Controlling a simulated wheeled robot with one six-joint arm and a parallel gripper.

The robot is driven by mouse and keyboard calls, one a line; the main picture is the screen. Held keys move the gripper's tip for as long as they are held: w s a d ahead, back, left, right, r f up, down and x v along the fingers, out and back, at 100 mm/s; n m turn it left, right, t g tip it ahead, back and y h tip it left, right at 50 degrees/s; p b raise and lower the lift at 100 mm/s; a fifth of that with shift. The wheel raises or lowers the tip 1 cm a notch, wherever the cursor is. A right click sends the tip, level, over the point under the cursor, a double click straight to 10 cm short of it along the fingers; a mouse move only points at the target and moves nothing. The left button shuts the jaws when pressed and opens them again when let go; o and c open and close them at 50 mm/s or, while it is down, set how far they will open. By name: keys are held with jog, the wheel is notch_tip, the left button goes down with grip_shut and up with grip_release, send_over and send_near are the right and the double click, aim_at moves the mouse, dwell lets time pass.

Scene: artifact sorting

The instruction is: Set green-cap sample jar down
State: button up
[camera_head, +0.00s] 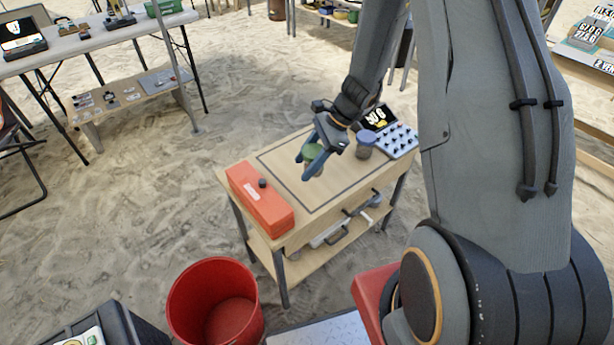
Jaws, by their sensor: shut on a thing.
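The green-cap sample jar (313,152) is between the blue fingers of my gripper (311,163), above or on the wooden table top (283,158). My gripper is shut on it, and the fingers hide part of the jar. I cannot tell whether the jar's base touches the table. A dark square outline is marked on the table top around this spot. A second jar with a blue cap (366,138) stands to the right of my gripper, near the back right of the table.
An orange-red box (260,198) fills the table's left end. A tray with dark round pieces (398,141) and a dark display (380,117) are at the right end. A red bucket (215,303) stands on the sand in front. The marked square's front part is clear.

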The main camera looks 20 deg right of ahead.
jog(key=shift+f, duration=2.9)
jog(key=shift+f, duration=0.15)
jog(key=o, duration=1.3)
jog(key=v, duration=1.2)
jog(key=shift+s+a+r+n+h+b, duration=0.15)
jog(key=shift+s+a+r+n+h, duration=0.8)
jog(key=shift+s+r+n, duration=1.6)
jog(key=shift+s+a+r+n+h+b, duration=0.1)
jog(key=shift+s+a+r+n+h, duration=0.9)
jog(key=shift+s+n, duration=2.65)
jog(key=shift+s+a+r+n+h+b, duration=0.15)
jog(key=shift+s+a+r+n+h, duration=0.2)
jog(key=shift+s+r+n+h, duration=1.7)
